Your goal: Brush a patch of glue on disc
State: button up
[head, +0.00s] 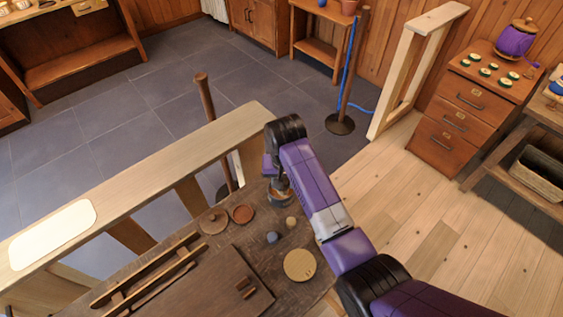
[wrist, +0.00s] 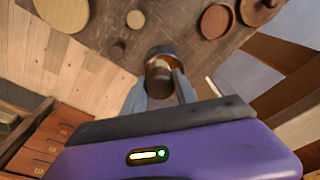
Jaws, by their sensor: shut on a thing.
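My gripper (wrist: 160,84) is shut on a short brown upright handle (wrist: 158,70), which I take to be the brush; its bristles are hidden. Directly beyond it in the wrist view is a round pot with an orange-brown rim (wrist: 163,51). In the head view my gripper (head: 279,186) is over this pot at the table's far edge. I cannot tell how deep the brush sits in it. The pale tan disc (head: 299,264) lies flat on the dark table, nearer than the gripper; it also shows in the wrist view (wrist: 62,10). No glue patch shows on it.
A reddish bowl (head: 242,214) and a brown lid (head: 213,222) lie to the left. A wooden rack (head: 150,275) and board fill the near left. A pale rail (head: 150,180) runs behind.

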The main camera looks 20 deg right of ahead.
jog(key=shift+m, duration=0.6)
jog(key=w+f+b, duration=0.2)
jog(key=b, duration=0.1)
jog(key=w+f+b, duration=0.1)
jog(key=f, duration=0.1)
jog(key=shift+d+b, duration=0.35)
jog(key=shift+f, duration=0.6)
dwell(2.1)
notch_tip(320, 180, up, 5)
jog(key=p, duration=0.4)
jog(key=shift+f, duration=0.1)
notch_tip(320, 180, up, 2)
jog(key=shift+r+p, duration=0.2)
jog(key=shift+p, duration=0.55)
